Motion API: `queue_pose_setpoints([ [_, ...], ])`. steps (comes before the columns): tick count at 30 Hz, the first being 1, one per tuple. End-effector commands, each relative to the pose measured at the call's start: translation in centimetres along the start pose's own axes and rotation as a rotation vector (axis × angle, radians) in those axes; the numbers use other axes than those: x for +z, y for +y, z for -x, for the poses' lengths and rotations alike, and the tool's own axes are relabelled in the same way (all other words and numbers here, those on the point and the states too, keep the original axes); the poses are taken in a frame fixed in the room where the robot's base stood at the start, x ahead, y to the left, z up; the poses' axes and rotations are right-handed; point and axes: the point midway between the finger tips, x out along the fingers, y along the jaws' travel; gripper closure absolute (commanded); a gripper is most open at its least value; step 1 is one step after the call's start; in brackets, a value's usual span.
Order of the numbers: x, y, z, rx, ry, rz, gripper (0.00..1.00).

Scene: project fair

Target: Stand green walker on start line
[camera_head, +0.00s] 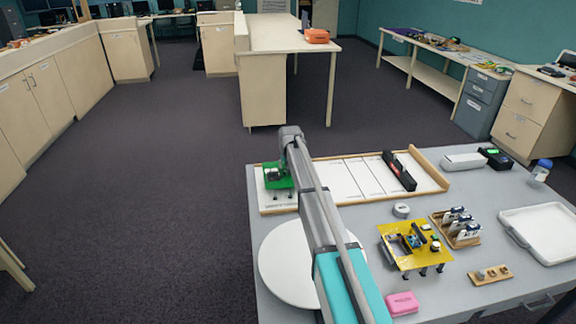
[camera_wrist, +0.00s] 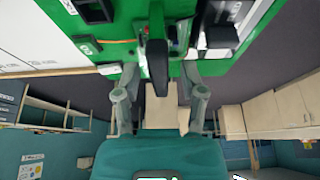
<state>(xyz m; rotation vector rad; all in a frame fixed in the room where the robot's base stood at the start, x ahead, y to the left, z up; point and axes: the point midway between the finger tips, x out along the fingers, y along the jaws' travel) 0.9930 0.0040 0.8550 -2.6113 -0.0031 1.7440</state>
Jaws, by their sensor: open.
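The green walker (camera_head: 274,183) is at the left end of the white track board (camera_head: 342,184), upright with short dark legs below its green plate. Its plate and mounted parts also fill the top of the wrist view (camera_wrist: 112,75). My gripper (camera_wrist: 159,78) is open at the walker, with its fingers apart on either side of a dark upright part. I cannot tell whether they touch it. In the head view my arm hides the gripper and the walker's right side. The start line under the walker cannot be made out clearly.
A black bar (camera_head: 399,171) lies across the board's right part. A yellow walker (camera_head: 413,262), a white round disc (camera_head: 285,264), a pink block (camera_head: 402,304), a wooden rack (camera_head: 461,241) and a white tray (camera_head: 541,232) stand on the grey table (camera_head: 460,290).

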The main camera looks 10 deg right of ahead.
Motion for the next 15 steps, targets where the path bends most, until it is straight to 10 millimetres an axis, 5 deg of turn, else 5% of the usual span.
queue_pose_setpoints([
  [15,-0.2,0.0,2.5,0.000,0.000,0.000,0.47],
])
